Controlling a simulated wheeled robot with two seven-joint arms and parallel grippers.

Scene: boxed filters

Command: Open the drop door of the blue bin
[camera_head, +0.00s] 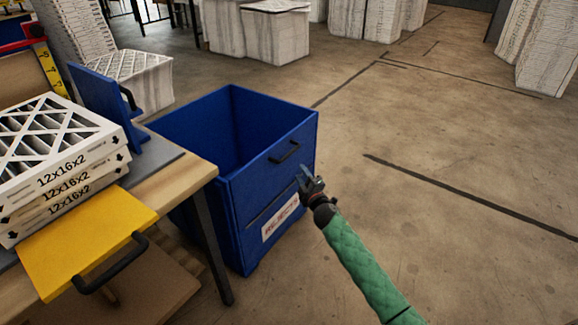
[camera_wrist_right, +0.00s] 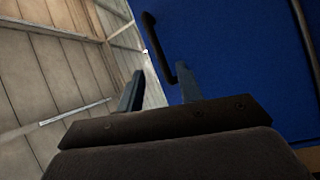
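The blue bin (camera_head: 240,200) stands on the floor beside the table, open at the top. Its front drop door (camera_head: 262,180) is upright and carries a black handle (camera_head: 285,152) near the top edge. My right gripper (camera_head: 302,172) is just in front of the door, a little below and right of the handle. In the right wrist view its two fingers (camera_wrist_right: 160,92) are spread apart with nothing between them. The black handle (camera_wrist_right: 158,45) lies ahead of the fingertips there, against the blue door panel (camera_wrist_right: 240,60). My left gripper is not in view.
A wooden table (camera_head: 175,185) at left holds stacked boxed filters (camera_head: 60,150), a yellow panel with a black handle (camera_head: 85,240) and a blue upright plate (camera_head: 105,100). Wrapped filter stacks (camera_head: 275,32) stand behind. The floor right of the bin is clear.

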